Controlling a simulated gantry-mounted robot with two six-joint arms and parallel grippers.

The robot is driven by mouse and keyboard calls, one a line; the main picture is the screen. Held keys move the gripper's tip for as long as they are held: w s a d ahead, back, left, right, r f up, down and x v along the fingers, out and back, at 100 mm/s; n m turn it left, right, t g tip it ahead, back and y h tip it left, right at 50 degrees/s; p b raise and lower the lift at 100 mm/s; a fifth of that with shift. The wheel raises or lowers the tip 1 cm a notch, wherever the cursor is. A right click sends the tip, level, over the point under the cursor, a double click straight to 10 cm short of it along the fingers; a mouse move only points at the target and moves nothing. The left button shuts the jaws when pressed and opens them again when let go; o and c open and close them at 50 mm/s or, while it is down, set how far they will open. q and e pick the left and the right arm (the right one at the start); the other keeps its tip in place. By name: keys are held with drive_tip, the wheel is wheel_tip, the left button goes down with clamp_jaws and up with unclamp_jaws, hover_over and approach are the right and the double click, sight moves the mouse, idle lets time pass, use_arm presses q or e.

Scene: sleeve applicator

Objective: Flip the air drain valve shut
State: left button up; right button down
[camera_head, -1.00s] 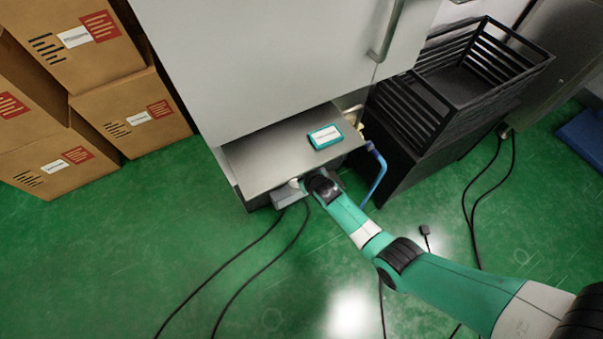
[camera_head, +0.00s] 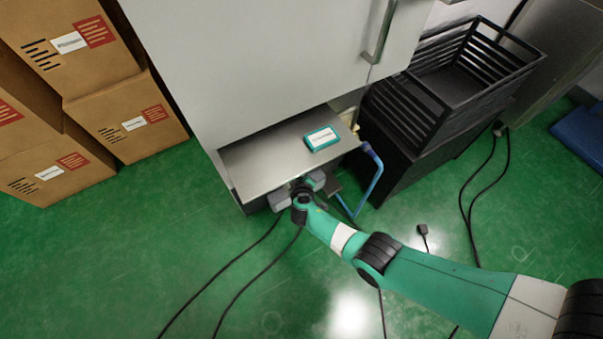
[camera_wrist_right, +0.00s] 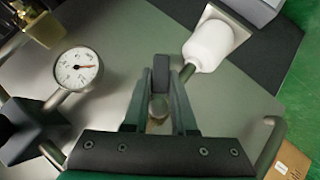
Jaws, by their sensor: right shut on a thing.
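The air drain valve shows in the right wrist view as a dark upright lever (camera_wrist_right: 160,68) above a small metal body (camera_wrist_right: 158,106). My right gripper (camera_wrist_right: 160,92) is shut on this lever, with one finger on each side of it. In the head view my right arm comes in from the lower right, and its wrist (camera_head: 303,198) is at the front edge of the steel shelf (camera_head: 255,165). The shelf hides the valve and fingertips there. Whether the valve is open or shut I cannot tell. My left gripper is not in view.
A round gauge (camera_wrist_right: 78,69) is left of the fingers and a white cylinder (camera_wrist_right: 208,46) right. A brass fitting (camera_wrist_right: 42,28) is upper left. A teal-edged box (camera_head: 322,139) lies on the shelf. A blue hose (camera_head: 371,180) and black crate (camera_head: 455,90) stand right.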

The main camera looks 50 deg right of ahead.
idle(0.3)
drive_tip(key=c, duration=0.7)
unclamp_jaws()
drive_tip(key=p+v, duration=0.8)
drive_tip(key=v, duration=0.3)
drive_tip(key=shift+s+a+r+p, duration=0.15)
drive_tip(key=shift+s+p, duration=0.05)
drive_tip(key=shift+p, duration=0.2)
